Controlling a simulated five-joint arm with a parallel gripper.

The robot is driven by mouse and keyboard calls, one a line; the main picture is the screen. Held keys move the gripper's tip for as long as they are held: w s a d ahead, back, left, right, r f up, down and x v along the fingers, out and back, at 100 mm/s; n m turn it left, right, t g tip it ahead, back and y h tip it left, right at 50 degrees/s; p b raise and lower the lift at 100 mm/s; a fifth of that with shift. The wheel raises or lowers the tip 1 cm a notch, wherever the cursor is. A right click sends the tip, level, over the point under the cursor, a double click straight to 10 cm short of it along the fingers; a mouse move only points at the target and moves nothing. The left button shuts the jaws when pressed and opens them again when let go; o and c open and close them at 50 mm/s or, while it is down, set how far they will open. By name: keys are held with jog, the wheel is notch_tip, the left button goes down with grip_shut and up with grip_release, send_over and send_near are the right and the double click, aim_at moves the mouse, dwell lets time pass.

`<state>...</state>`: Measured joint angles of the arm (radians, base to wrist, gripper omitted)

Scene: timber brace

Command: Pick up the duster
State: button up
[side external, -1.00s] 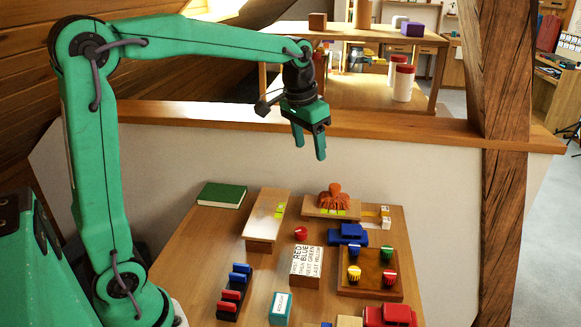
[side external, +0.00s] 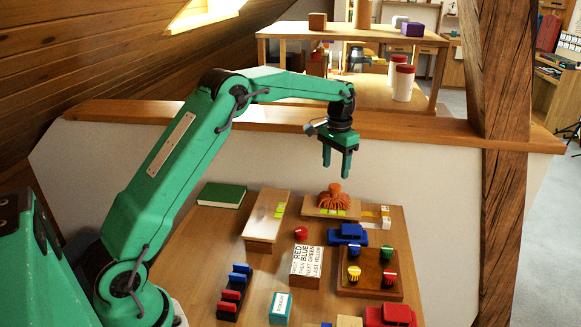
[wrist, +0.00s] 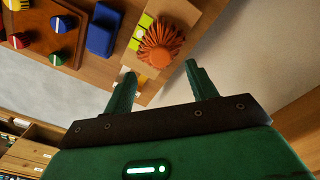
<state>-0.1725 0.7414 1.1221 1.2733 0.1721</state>
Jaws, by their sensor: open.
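The duster (side external: 333,198), an orange fringed head with a short knob on top, stands on a raised wooden board at the far side of the table. In the wrist view the duster (wrist: 162,43) lies just beyond the fingertips, between their lines. My gripper (side external: 336,170) hangs above the duster, pointing down, its two green fingers apart with nothing between them. In the wrist view my gripper (wrist: 160,70) is also open and empty.
Yellow-green patches (side external: 322,212) lie beside the duster on the board. A wooden post (side external: 503,180) rises at right, and a ledge (side external: 230,123) runs behind.

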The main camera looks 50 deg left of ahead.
aim_at(335, 185)
jog(key=shift+w+f, duration=0.15)
jog(key=shift+f, duration=4)
jog(key=c, duration=1.1)
jog(key=shift+w+r, duration=0.1)
jog(key=shift+r, duration=0.1)
